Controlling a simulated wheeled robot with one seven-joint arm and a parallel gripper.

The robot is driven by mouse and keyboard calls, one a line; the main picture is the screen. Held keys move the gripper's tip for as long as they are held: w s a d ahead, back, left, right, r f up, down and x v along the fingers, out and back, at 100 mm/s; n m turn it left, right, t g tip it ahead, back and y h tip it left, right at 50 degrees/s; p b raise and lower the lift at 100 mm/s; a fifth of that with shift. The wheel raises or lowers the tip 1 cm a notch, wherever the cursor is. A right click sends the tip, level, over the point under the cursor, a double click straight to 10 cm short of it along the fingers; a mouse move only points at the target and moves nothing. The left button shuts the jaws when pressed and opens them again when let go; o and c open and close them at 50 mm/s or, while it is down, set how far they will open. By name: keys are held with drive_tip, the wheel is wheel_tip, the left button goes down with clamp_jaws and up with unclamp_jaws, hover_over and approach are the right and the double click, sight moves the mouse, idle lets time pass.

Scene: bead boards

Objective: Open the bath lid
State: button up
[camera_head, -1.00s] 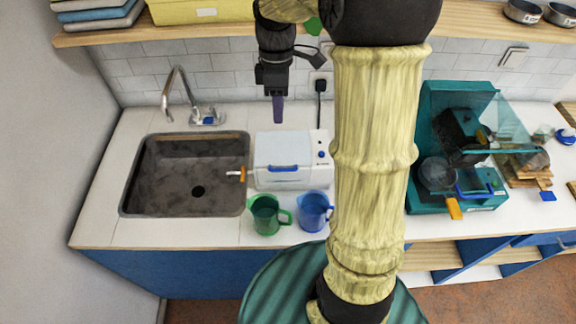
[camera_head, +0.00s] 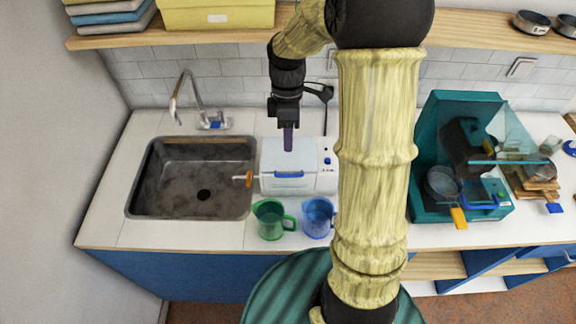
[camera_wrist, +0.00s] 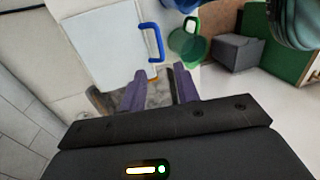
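The bath is a white box (camera_head: 327,180) on the counter, right of the sink. Its pale flat lid (camera_head: 300,155) looks closed, with a blue bar handle (camera_head: 289,174) at the front edge. The lid (camera_wrist: 95,45) and handle (camera_wrist: 153,42) also show in the wrist view, ahead of the fingers. My gripper (camera_head: 288,146) points down over the lid, behind the handle. Its two purple fingers are apart in the wrist view (camera_wrist: 158,84), with nothing between them. The head view does not show clearly how high the fingertips are above the lid.
A green jug (camera_head: 270,220) and a blue jug (camera_head: 318,218) stand in front of the bath. The sink (camera_head: 150,195) and tap (camera_head: 190,100) are to the left. A teal machine (camera_head: 430,140) stands to the right. A wooden shelf (camera_head: 225,38) runs above.

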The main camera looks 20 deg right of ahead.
sight(288, 175)
drive_tip(key=p+x, duration=0.1)
drive_tip(key=x, duration=0.9)
drive_tip(key=shift+f, duration=0.15)
drive_tip(key=shift+a, duration=0.1)
drive_tip(key=c, duration=0.6)
drive_tip(key=shift+s, duration=0.15)
clamp_jaws()
